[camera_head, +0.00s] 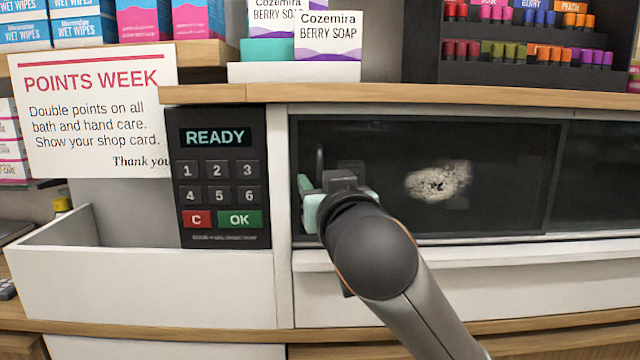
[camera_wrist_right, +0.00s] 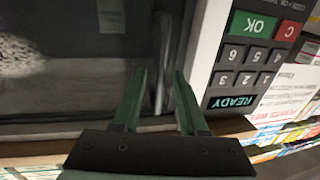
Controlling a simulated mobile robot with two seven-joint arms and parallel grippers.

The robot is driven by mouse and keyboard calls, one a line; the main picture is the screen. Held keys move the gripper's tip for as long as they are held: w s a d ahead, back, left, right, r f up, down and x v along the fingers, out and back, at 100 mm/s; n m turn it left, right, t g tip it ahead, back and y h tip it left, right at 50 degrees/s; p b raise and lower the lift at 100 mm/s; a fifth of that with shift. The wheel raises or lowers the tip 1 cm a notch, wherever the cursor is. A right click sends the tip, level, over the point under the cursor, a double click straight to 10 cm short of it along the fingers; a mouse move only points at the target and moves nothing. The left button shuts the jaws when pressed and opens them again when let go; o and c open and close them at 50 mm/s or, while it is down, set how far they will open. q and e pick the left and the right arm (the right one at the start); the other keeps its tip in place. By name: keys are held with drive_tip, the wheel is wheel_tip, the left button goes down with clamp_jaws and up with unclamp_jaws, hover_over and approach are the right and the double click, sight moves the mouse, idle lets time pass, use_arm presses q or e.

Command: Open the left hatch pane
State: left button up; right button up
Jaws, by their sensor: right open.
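The left hatch pane (camera_head: 500,205) is dark glass with a pale speckled patch on it. Its left edge stands against the white post, and its right edge meets the right pane (camera_head: 605,180). An upright bar handle (camera_head: 319,158) is near the pane's left edge; it also shows in the right wrist view (camera_wrist_right: 165,50). My right gripper (camera_head: 309,190) is at the handle, covering its lower part in the head view. In the wrist view its green fingers (camera_wrist_right: 160,82) are apart, one on each side of the handle, with gaps visible. My left gripper is out of view.
A keypad (camera_head: 222,235) reading READY is close left of the hatch. A POINTS WEEK sign (camera_head: 95,110) and a white open bin (camera_head: 150,285) are further left. A wooden shelf edge (camera_head: 430,95) with soap boxes (camera_head: 328,45) runs above; a white ledge (camera_head: 540,262) runs below.

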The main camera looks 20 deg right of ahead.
clamp_jaws()
idle(0.3)
idle(1.1)
